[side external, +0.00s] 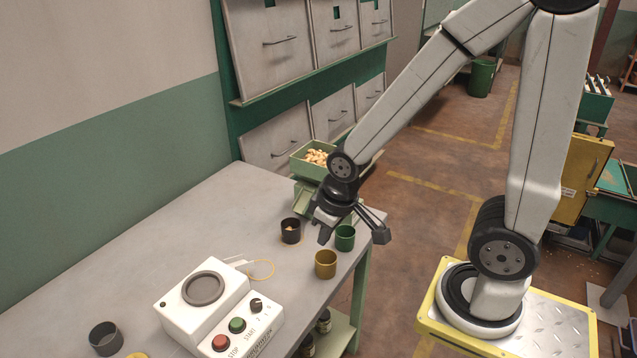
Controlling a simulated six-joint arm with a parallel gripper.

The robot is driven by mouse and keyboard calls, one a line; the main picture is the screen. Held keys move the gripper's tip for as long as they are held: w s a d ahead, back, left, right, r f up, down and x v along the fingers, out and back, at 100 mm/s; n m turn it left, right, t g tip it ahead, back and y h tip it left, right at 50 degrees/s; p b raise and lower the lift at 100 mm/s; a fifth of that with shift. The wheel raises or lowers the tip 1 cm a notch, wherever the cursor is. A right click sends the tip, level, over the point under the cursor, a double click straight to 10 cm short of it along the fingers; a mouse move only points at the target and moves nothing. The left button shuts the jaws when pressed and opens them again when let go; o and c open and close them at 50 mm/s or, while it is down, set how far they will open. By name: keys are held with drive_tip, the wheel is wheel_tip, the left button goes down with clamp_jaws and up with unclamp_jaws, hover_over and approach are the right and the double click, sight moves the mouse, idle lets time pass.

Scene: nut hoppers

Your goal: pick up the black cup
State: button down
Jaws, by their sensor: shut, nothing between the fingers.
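The black cup (290,233) stands upright on the grey table, left of my gripper, with a little pale content visible inside. My gripper (352,236) hangs over the table's right edge, to the right of the black cup and apart from it. It is shut and holds nothing. A green cup (345,243) stands just behind and below the gripper, partly covered by it. A mustard-yellow cup (325,266) stands in front of it.
A white control box (205,310) with buttons, a knob and a round plate stands at the front. A dark grey cup (105,340) is at the lower left. A green hopper (300,166) of nuts stands behind the gripper. The table's left-middle is clear.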

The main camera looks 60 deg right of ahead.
unclamp_jaws()
drive_tip(key=d+f+n+g+h, duration=0.3)
drive_tip(key=d+f+n+h, duration=0.15)
drive_tip(key=d+n, duration=0.35)
drive_tip(key=n+t+h, duration=0.3)
drive_tip(key=n+t, duration=0.9)
drive_tip(key=n, duration=1)
hover_over(291, 231)
drive_tip(key=s, duration=0.1)
wheel_tip(291, 231, down, 7)
drive_tip(key=shift+d, duration=0.15)
